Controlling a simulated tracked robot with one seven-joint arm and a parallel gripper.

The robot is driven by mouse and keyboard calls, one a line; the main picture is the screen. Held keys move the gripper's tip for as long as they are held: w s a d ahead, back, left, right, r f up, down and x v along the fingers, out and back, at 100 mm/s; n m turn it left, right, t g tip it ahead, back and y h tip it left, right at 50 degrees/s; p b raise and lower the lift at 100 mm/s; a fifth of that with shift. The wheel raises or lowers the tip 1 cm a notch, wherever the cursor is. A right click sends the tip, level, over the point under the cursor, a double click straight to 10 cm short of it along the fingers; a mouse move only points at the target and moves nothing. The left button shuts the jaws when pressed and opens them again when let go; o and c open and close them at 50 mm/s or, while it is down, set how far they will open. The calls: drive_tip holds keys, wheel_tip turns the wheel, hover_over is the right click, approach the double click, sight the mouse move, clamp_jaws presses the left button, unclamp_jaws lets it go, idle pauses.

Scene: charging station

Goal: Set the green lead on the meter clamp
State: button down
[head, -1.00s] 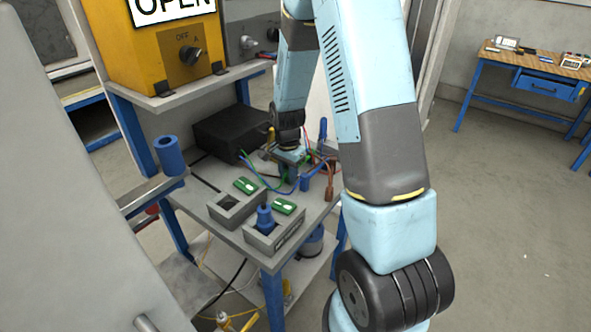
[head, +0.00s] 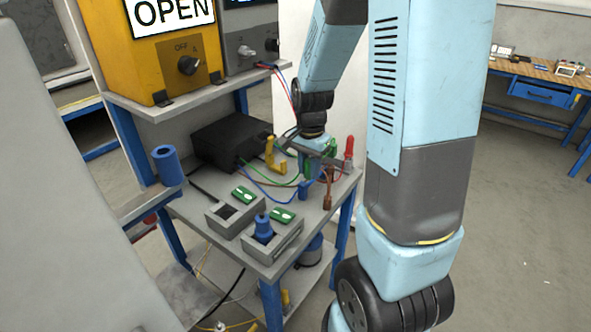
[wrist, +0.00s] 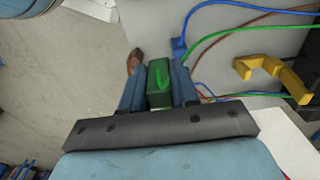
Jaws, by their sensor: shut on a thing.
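My gripper (head: 313,160) is over the right back part of the table. In the wrist view its blue fingers (wrist: 159,88) are shut on the green lead's block-shaped end (wrist: 160,76). The green cable (wrist: 235,27) runs off to the right of that view. In the head view the green lead (head: 307,166) is partly hidden by my gripper. A copper-brown piece (head: 327,190) stands near the table's right edge, and it shows beyond the left finger in the wrist view (wrist: 134,61). I cannot tell for sure which piece is the meter clamp.
A blue lead end (wrist: 179,48) is close beyond the right finger. A yellow bracket (head: 271,156) and a red-handled piece (head: 348,151) stand nearby. A black box (head: 230,142) is at the back. Grey sockets (head: 268,242) with green tags are in front.

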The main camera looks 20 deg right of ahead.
drive_tip(key=s+d+r, duration=0.2)
drive_tip(key=s, duration=0.2)
drive_tip(key=w+a+f, duration=0.3)
drive_tip(key=w+a, duration=0.2)
drive_tip(key=w, duration=0.5)
drive_tip(key=w+a+f, duration=0.3)
drive_tip(key=w+a, duration=0.2)
drive_tip(key=w, duration=0.5)
drive_tip(key=shift+a, duration=0.4)
drive_tip(key=shift+f, duration=0.2)
drive_tip(key=shift+f, duration=3.15)
drive_tip(key=c, duration=0.8)
unclamp_jaws()
